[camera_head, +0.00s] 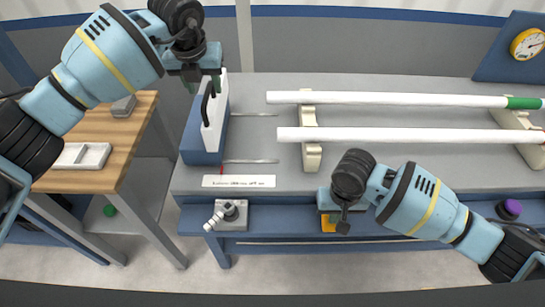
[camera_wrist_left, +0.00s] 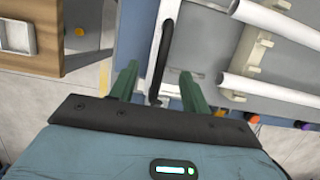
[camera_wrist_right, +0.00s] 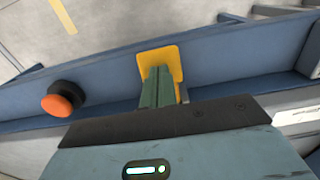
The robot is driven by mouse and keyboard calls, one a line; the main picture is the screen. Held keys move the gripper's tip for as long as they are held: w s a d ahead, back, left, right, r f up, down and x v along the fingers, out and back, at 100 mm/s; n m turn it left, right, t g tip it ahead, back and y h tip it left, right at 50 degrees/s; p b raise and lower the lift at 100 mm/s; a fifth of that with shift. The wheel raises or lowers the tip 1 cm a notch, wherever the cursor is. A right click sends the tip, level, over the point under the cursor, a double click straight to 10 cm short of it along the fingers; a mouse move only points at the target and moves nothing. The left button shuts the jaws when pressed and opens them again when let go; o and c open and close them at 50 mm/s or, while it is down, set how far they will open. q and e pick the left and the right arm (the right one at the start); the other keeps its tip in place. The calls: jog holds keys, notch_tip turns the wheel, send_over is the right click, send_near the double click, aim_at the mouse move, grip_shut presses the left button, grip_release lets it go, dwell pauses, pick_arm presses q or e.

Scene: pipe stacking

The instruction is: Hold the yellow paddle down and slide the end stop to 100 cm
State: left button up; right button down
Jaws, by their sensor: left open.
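The end stop is a blue block (camera_head: 195,152) with a white face plate (camera_head: 215,128) and a black handle (camera_head: 208,103), at the left end of the bench. My left gripper (camera_head: 203,84) is over its top, open, with the handle (camera_wrist_left: 163,55) showing between the two green fingers in the left wrist view. I cannot tell whether they touch it. The yellow paddle (camera_head: 326,224) is on the blue front rail, partly hidden behind my right gripper (camera_head: 334,222). In the right wrist view the right fingers are together, in front of the paddle (camera_wrist_right: 160,57); contact is unclear.
Two white pipes (camera_head: 380,98) (camera_head: 390,135) lie across cream supports (camera_head: 311,150) to the right. Metal rails (camera_head: 252,161) and a printed label (camera_head: 238,181) are beside the end stop. A wooden table (camera_head: 90,178) stands left. A gauge (camera_head: 527,43) is at far right.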

aim_at(206, 93)
pick_arm(q)
jog(key=shift+f, duration=0.2)
dwell(0.7)
jog(key=shift+x, duration=2)
grip_shut()
